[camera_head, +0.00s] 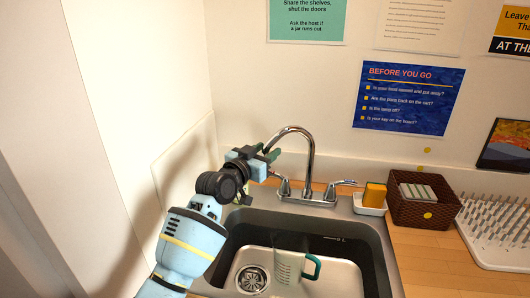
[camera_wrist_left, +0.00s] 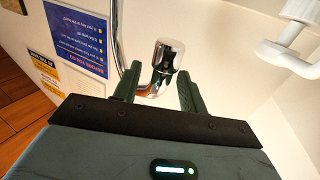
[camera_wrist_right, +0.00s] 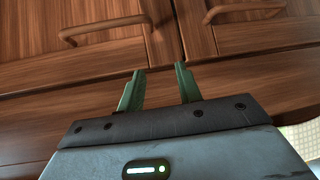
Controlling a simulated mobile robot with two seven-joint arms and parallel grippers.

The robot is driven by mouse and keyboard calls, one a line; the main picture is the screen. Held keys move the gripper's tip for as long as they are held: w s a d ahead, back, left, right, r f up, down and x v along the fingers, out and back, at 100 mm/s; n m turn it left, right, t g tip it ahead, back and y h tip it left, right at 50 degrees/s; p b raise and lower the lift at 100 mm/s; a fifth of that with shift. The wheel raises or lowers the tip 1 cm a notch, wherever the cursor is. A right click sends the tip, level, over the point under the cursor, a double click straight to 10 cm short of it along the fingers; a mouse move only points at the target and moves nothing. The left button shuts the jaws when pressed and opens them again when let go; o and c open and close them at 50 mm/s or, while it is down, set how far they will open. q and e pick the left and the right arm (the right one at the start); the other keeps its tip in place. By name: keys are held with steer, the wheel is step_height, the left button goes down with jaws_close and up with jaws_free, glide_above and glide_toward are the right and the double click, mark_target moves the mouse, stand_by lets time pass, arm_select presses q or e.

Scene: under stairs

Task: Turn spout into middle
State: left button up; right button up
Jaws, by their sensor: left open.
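The chrome faucet spout (camera_head: 309,150) rises behind the sink (camera_head: 345,226) and arches over to the left, its tip pointing at the left side. My left gripper (camera_head: 270,151) is open at the spout's tip. In the left wrist view the chrome spout end (camera_wrist_left: 166,62) shows between the two green fingers (camera_wrist_left: 158,72), with gaps visible beside it. Whether a finger touches it I cannot tell. My right gripper (camera_wrist_right: 160,78) is open and empty in front of wooden cabinet doors; it is out of the head view.
Faucet handles (camera_head: 345,183) flank the spout base. A clear jug (camera_head: 288,268) with a green handle stands in the basin by the drain (camera_head: 252,280). A sponge (camera_head: 375,195), a wicker basket (camera_head: 424,214) and a white dish rack (camera_head: 490,240) are at the right. A wall is close at left.

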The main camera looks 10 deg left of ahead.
arm_select(q)
jaws_close()
stand_by(0.3)
steer(key=shift+f, duration=0.1)
